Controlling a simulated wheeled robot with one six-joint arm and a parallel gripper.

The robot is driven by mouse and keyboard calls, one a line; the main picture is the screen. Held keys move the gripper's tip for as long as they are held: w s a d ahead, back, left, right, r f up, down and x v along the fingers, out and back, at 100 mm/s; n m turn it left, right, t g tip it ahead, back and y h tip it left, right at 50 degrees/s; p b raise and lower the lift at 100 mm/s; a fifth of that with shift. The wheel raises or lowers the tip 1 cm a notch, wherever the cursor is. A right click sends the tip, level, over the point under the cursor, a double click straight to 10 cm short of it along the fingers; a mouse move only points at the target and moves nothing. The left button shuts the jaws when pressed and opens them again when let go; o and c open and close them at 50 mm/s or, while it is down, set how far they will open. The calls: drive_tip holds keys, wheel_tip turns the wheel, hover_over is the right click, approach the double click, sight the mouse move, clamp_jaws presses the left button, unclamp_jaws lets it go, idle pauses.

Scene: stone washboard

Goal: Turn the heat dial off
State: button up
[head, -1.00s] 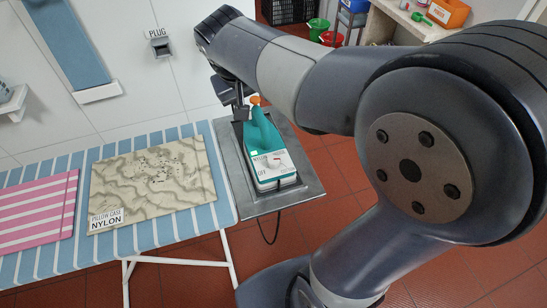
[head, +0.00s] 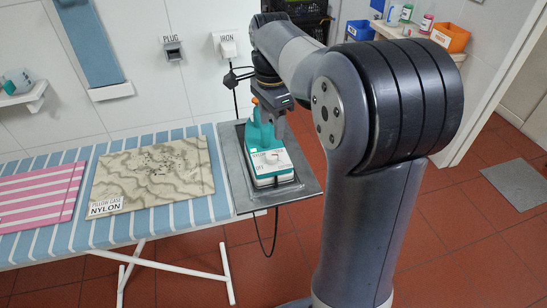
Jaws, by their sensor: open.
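The teal and white iron (head: 260,133) rests on a grey metal plate (head: 300,190) at the right end of the ironing board. Its white front panel carries the round heat dial (head: 272,158) with a red mark, and the words NYLON and OFF. The exact dial setting is too small to tell. My gripper (head: 279,128) is open, pointing down just behind and to the right of the dial, close to the iron's handle. I cannot tell whether it touches the iron. Its fingers are partly hidden.
A beige pillow case labelled NYLON (head: 150,178) and a pink striped cloth (head: 40,197) lie on the blue striped board (head: 218,205). A cord hangs from the wall socket labelled IRON (head: 228,48), and another loops below the plate. The PLUG socket (head: 173,52) is empty.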

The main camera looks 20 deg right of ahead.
sight(272, 155)
wheel_tip(272, 155, down, 10)
drive_tip(key=shift+r+b, duration=0.1)
drive_tip(key=shift+b, duration=0.2)
drive_tip(key=shift+c, duration=0.4)
drive_tip(key=c, duration=0.9)
